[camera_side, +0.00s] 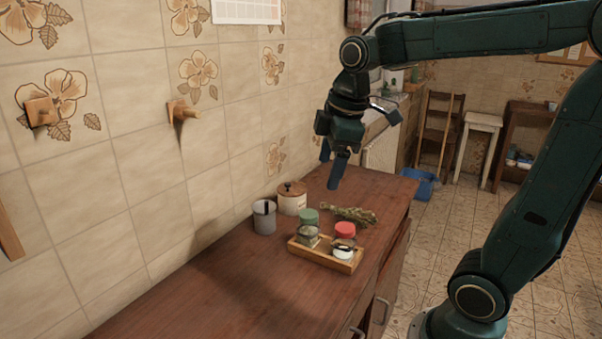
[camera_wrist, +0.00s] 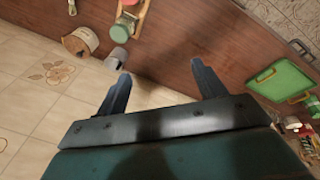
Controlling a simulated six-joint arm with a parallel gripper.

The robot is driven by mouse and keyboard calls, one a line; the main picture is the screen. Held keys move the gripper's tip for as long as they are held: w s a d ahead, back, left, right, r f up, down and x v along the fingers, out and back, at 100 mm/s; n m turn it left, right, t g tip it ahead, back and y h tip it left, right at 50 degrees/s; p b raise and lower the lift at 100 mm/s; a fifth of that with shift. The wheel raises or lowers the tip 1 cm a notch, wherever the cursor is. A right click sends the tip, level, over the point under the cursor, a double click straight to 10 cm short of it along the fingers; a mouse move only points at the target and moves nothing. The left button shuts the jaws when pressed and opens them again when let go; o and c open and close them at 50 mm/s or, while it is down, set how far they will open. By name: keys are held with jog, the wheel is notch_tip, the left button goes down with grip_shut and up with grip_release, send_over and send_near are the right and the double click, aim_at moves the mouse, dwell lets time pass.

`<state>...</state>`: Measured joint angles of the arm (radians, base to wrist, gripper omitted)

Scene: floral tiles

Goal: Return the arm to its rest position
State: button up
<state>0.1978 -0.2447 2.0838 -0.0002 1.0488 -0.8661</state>
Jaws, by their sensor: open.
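My gripper (camera_side: 334,170) hangs above the wooden counter (camera_side: 240,290), pointing down, near the tiled wall. Its two fingers are apart with nothing between them. In the wrist view my gripper (camera_wrist: 160,90) also shows spread, empty fingers. My arm reaches in from the right, bent high over the counter. The gripper is above the level of the jars and touches nothing that I can see.
A wooden tray (camera_side: 316,256) holds a green-lidded jar (camera_side: 309,228) and a red-lidded jar (camera_side: 344,240). A grey cup (camera_side: 264,217), a lidded canister (camera_side: 291,198) and dried herbs (camera_side: 350,215) stand close by. Wooden pegs (camera_side: 183,112) stick out of the wall. The near counter is clear.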

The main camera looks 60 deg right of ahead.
jog(key=s+a+f+m+t, duration=0.1)
jog(key=s+a+m, duration=0.2)
jog(key=s, duration=0.2)
jog(key=s+a+f+m+t, duration=0.1)
jog(key=s+a+f+m, duration=0.1)
jog(key=s, duration=0.4)
jog(key=shift+s+a+m+t+y, duration=0.3)
jog(key=shift+a+m+t, duration=0.15)
jog(key=shift+m, duration=0.85)
jog(key=shift+w, duration=0.1)
jog(key=shift+c, duration=1.2)
jog(key=w+d+m+g, duration=0.3)
jog(key=w+d, duration=0.4)
jog(key=w, duration=0.6)
jog(key=w+d+f+m+g, duration=0.2)
jog(key=w+d+f+m, duration=0.1)
jog(key=w+d+f, duration=0.4)
jog(key=w+d, duration=0.2)
jog(key=d, duration=0.1)
jog(key=shift+w+f+g, duration=0.15)
jog(key=shift+f+g, duration=0.1)
jog(key=shift+g, duration=0.1)
jog(key=shift+f, duration=0.1)
